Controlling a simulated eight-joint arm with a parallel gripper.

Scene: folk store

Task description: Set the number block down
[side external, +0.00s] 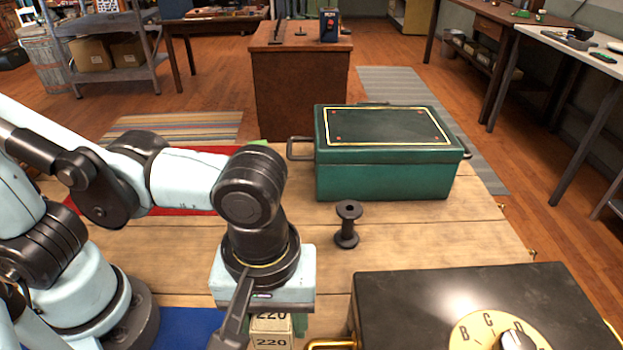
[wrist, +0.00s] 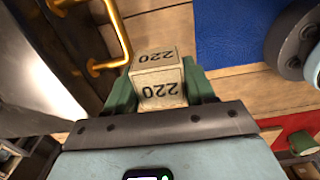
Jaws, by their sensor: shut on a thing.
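The number block (wrist: 158,84) is a cream cube marked 220 on two visible faces. My gripper (wrist: 158,92) is shut on it, with one green finger on each side in the wrist view. In the side view the block (side external: 271,336) shows below my gripper (side external: 272,322), cut off by the lower edge of the picture. The wooden table top (side external: 190,240) lies under it. I cannot tell whether the block touches the table.
A black box with a lettered dial (side external: 460,290) and a brass handle (side external: 332,344) stands close to the right of the block. A black spool (side external: 347,225) and a green metal box (side external: 385,180) stand farther back. A blue mat (wrist: 235,32) lies nearby. Bare wood lies between.

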